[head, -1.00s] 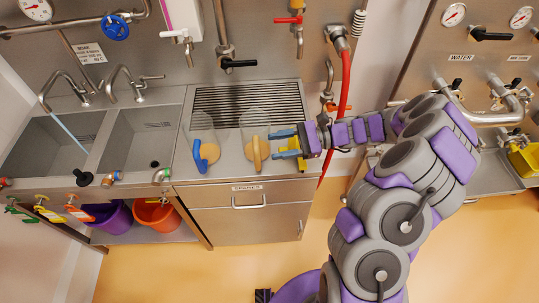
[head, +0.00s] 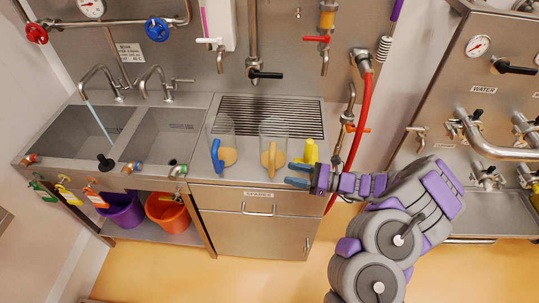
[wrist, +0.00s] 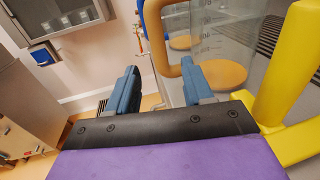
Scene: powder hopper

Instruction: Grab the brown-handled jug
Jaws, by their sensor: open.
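The brown-handled jug (head: 273,145) is clear, with tan at its base, and stands upright on the counter in the head view. Its brown handle (head: 268,160) faces the front edge. My gripper (head: 290,174) is open and empty, just right of and in front of the handle, apart from it. In the wrist view, the brown handle (wrist: 153,45) shows between the two blue fingers (wrist: 160,88), seemingly beyond their tips. The jug's clear wall (wrist: 228,40) is to the right.
A blue-handled jug (head: 220,150) stands left of the brown-handled one. A yellow object (head: 311,153) stands close behind my gripper and fills the right of the wrist view (wrist: 285,85). A red hose (head: 358,120) hangs to the right. Sinks (head: 160,135) lie left.

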